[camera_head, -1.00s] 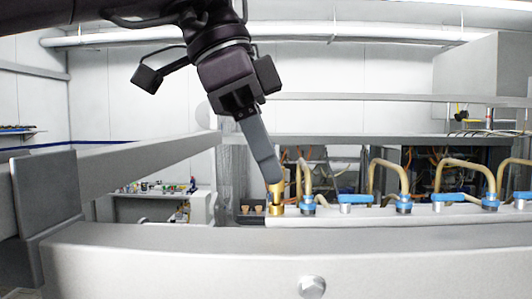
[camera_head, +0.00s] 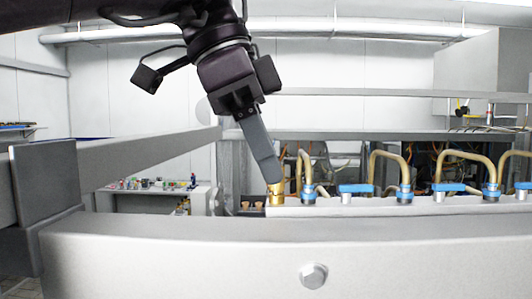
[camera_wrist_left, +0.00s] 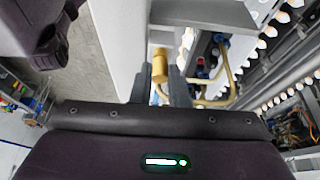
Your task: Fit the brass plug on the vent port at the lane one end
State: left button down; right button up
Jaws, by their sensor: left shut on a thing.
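The brass plug (camera_head: 276,196) is a small gold cylinder at the left end of a pale rail in the head view. My left gripper (camera_head: 272,178) reaches down from above and is shut on it. In the left wrist view the plug (camera_wrist_left: 160,66) sits between the two grey fingers of the left gripper (camera_wrist_left: 160,88). The plug's lower end is close to the rail's top edge; I cannot tell whether it touches anything. The vent port is not clearly seen; it may be hidden by the plug or the rail. My right gripper is not in view.
Blue-collared fittings (camera_head: 404,193) with bent brass pipes (camera_head: 388,153) line the pale rail (camera_head: 400,209) right of the plug. A dark holder with tan stubs (camera_head: 246,206) is just left. A thick grey beam (camera_head: 180,250) crosses the front. A cluttered bench (camera_head: 150,198) stands behind left.

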pick_arm(q)
jog(key=c, duration=1)
grip_release()
jog(key=shift+r+p, duration=1.3)
jog(key=shift+r, duration=1.2)
